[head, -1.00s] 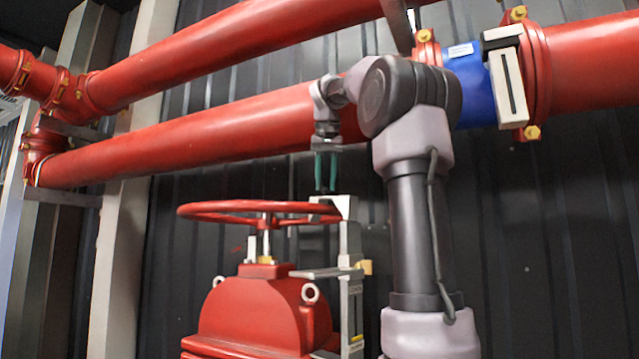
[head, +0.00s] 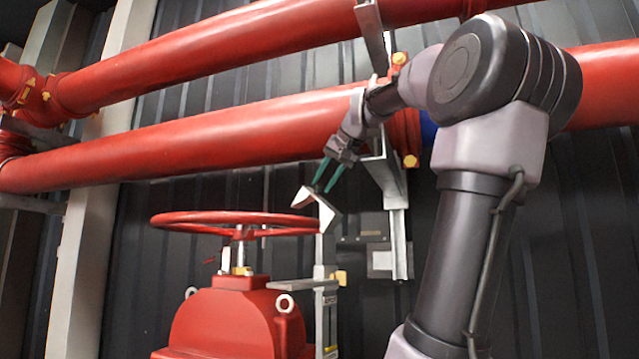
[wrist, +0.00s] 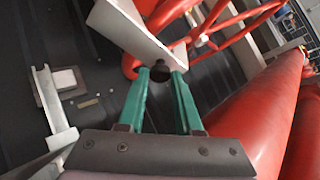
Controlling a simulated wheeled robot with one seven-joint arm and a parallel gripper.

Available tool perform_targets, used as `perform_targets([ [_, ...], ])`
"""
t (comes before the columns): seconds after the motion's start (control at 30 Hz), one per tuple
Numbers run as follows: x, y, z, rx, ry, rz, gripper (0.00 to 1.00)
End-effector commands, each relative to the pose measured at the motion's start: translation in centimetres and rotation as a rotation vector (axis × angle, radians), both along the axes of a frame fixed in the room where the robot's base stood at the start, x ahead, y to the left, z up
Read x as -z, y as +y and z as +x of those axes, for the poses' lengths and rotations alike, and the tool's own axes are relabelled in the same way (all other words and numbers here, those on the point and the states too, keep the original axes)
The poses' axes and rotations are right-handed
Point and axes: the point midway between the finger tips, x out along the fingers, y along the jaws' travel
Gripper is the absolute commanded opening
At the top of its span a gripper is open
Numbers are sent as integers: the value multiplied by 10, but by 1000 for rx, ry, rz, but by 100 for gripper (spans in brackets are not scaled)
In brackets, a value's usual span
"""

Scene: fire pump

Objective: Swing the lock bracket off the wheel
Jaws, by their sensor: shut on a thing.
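The red handwheel (head: 180,219) sits level on top of the red valve body (head: 225,325). The pale grey lock bracket (head: 327,215) is at the wheel's right edge, its angled top piece tilted; the head view does not show whether it is fully clear of the rim. In the wrist view the bracket's white plate (wrist: 128,28) lies just beyond my fingertips, with the wheel rim (wrist: 215,38) behind it. My gripper (head: 323,187) points down and left at the bracket.
Two large red pipes run across behind, the lower pipe (head: 190,140) close above the wheel. A grey metal support (head: 388,175) stands close right of my gripper. The bracket's upright post (head: 325,255) runs down beside the valve. Open space lies left of the wheel.

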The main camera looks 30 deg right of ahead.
Motion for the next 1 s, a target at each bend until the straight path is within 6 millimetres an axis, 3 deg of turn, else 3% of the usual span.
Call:
perform_targets([
  [0.47,0,-1,-2,-1,-17,7,0],
  [0.5,0,-1,-2,-1,-17,7,38],
  [0.57,0,-1,-2,-1,-17,7,61],
  [0.6,0,-1,-2,-1,-17,6,64],
  [1.0,-5,-1,-9,0,-17,6,64],
])
